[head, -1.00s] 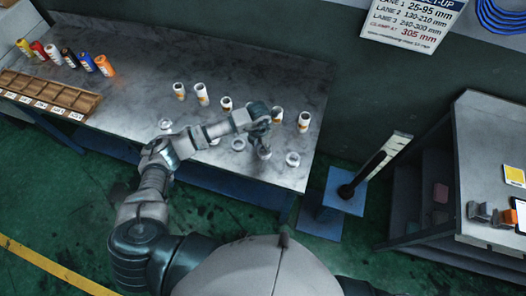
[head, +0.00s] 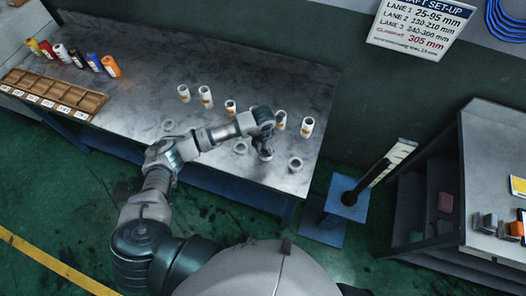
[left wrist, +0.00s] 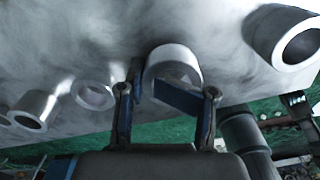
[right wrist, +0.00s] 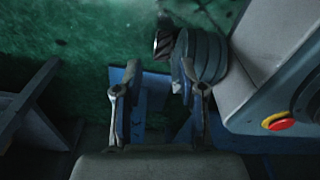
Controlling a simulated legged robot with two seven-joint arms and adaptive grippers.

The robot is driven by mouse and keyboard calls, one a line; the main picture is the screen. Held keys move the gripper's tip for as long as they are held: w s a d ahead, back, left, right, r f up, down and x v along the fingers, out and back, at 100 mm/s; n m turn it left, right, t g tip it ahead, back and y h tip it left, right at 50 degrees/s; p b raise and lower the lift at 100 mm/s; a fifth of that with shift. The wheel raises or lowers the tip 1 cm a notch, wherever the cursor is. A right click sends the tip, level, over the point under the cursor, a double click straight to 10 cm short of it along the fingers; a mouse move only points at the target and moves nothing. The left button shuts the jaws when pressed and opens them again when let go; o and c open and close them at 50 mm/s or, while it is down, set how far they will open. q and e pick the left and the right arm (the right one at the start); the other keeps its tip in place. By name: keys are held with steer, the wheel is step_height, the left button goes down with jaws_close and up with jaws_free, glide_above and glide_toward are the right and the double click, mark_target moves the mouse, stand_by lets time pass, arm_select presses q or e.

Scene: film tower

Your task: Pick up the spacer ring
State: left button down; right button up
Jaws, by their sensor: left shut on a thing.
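A pale spacer ring (left wrist: 172,62) is at my left gripper's fingertips in the left wrist view. My left gripper (left wrist: 160,88) is shut on its wall, one blue finger pad across the ring's opening and the other at its outer left side. In the head view my left gripper (head: 265,153) points down at the grey workbench (head: 150,75) near its front edge, and mostly hides the ring. I cannot tell whether the ring touches the bench. My right gripper (right wrist: 158,80) has its fingers apart and nothing between them. It is outside the head view.
Other pale rings (head: 295,164) lie on the bench beside my left gripper. Several white tubes with orange labels (head: 205,97) stand behind it. A wooden tray (head: 50,92) and coloured canisters (head: 110,66) are at the far left. A blue stand (head: 347,198) is right of the bench.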

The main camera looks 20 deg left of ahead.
arm_select(q)
step_height(320, 180, up, 2)
steer(key=shift+s+r, duration=0.15)
steer(key=shift+r, duration=0.05)
steer(key=s+a, duration=0.1)
steer(key=s, duration=0.1)
steer(key=s+a, duration=0.1)
steer(key=s, duration=0.2)
steer(key=s+a, duration=0.1)
steer(key=s, duration=0.2)
steer(key=shift+s+a+r+b, duration=0.15)
steer(key=shift+a+r+b, duration=0.05)
steer(key=shift+r+b, duration=0.1)
steer(key=s+a, duration=0.2)
steer(key=s, duration=0.4)
steer(key=shift+s+a+r, duration=0.15)
steer(key=shift+a+r, duration=0.1)
steer(key=shift+r, duration=0.1)
arm_select(e)
steer(key=shift+w+a+r, duration=0.1)
steer(key=shift+w+r, duration=0.1)
steer(key=shift+w, duration=0.35)
steer(key=shift+w+a+r, duration=0.1)
steer(key=shift+w+r, duration=0.05)
steer(key=shift+w, duration=0.4)
arm_select(q)
steer(key=shift+a, duration=0.1)
arm_select(e)
steer(key=shift+w, duration=0.15)
